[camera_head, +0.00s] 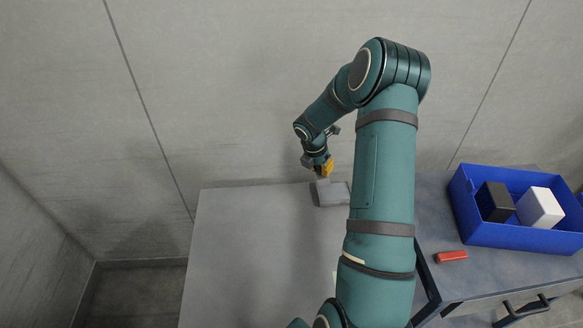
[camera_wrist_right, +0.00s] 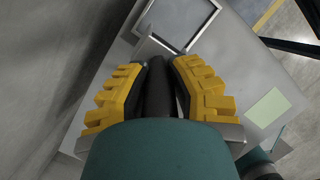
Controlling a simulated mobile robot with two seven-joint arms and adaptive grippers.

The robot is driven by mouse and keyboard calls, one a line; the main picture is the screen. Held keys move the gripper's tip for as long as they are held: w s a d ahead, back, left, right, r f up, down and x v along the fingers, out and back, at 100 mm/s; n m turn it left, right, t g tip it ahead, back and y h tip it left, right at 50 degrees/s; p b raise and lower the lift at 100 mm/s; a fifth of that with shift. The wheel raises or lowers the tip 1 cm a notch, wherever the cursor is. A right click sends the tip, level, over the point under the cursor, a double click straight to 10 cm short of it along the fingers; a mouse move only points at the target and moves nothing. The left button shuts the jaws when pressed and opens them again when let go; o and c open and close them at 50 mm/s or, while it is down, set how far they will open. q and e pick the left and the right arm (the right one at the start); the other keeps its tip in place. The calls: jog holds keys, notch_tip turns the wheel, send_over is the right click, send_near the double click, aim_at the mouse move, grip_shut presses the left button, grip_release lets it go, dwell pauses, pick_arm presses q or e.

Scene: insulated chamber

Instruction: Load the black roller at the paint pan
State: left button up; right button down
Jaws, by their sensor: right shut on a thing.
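My right gripper (camera_head: 322,168) is above the far edge of the grey table, at the near wall of the pan. In the right wrist view its yellow fingers (camera_wrist_right: 157,66) are shut on the black roller (camera_wrist_right: 158,92), a dark cylinder between them. The grey paint pan (camera_head: 335,194) stands at the far edge of the table, partly hidden by my right arm. In the wrist view a pale-rimmed grey pan (camera_wrist_right: 190,20) lies beyond the fingertips. Whether the roller touches it I cannot tell. My left gripper is not in view.
The grey table (camera_head: 245,250) is bare on its left. To the right, a second table holds a blue bin (camera_head: 510,237) with a black block (camera_head: 494,201) and white block (camera_head: 541,207), and a red object (camera_head: 451,256). A pale green sheet (camera_wrist_right: 267,107) lies near the pan.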

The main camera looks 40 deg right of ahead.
jog(key=shift+h, duration=0.4)
jog(key=s+d+f+b, duration=0.2)
jog(key=f, duration=0.1)
jog(key=s+d+f+b, duration=0.1)
jog(key=b, duration=0.1)
jog(key=shift+d+f, duration=0.1)
jog(key=shift+f, duration=0.1)
jog(key=shift+f+b, duration=0.65)
jog(key=shift+f, duration=0.35)
dwell(0.5)
dwell(1.5)
notch_tip(320, 180, up, 7)
jog(key=p, duration=0.6)
jog(key=shift+p, duration=0.35)
